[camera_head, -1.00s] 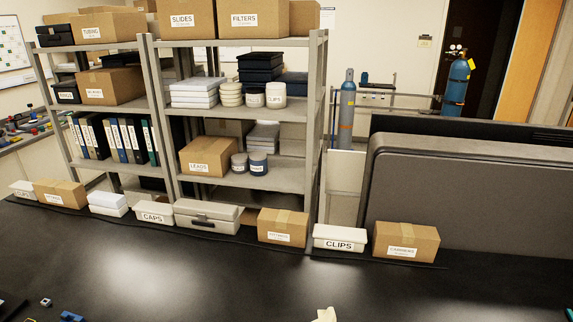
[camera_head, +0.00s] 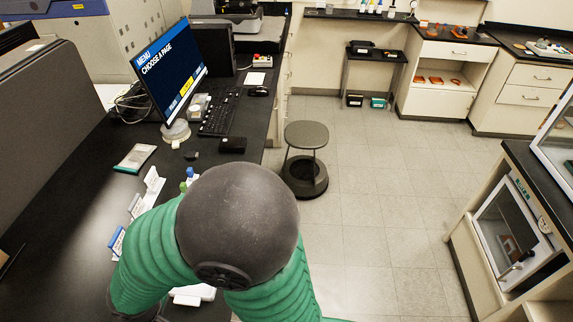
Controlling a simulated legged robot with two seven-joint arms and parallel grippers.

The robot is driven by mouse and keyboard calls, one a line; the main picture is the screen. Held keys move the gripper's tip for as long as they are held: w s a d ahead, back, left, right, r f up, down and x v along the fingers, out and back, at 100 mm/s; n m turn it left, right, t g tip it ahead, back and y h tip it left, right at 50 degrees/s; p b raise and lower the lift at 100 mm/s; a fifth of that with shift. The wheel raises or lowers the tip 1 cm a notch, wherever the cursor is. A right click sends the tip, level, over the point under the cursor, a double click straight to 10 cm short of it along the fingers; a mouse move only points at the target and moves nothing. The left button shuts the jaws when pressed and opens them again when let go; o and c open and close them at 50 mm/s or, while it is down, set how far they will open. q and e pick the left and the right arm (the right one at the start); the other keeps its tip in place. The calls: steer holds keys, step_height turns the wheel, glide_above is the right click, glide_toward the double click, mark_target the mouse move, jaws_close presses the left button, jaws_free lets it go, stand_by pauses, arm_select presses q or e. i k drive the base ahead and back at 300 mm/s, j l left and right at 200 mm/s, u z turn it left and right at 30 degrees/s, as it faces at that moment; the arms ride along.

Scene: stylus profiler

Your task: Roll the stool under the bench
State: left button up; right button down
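One of my arms, with green sleeves and a dark round joint, fills the lower middle of the view and hides part of the bench and floor. Neither of my grippers shows.
A monitor (camera_head: 172,70), keyboard (camera_head: 220,112) and mouse (camera_head: 258,91) are on the bench. A small dark cart (camera_head: 374,75) stands at the back. Cabinets (camera_head: 538,85) line the right. The tiled floor (camera_head: 385,185) right of the stool is clear.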

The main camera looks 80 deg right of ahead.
mark_target(307, 177)
steer(key=z, duration=3.05)
steer(key=i+l, duration=0.25)
steer(key=i, duration=0.3)
steer(key=i+l+u, duration=0.1)
steer(key=i, duration=0.45)
steer(key=i+l, duration=0.35)
steer(key=i, duration=0.2)
steer(key=i+l, duration=0.3)
steer(key=i, duration=0.3)
steer(key=i+l+u, duration=0.1)
steer(key=i+l, duration=0.15)
steer(key=i, duration=0.3)
steer(key=i+l, duration=0.3)
steer(key=i, duration=0.2)
steer(key=i+u, duration=0.05)
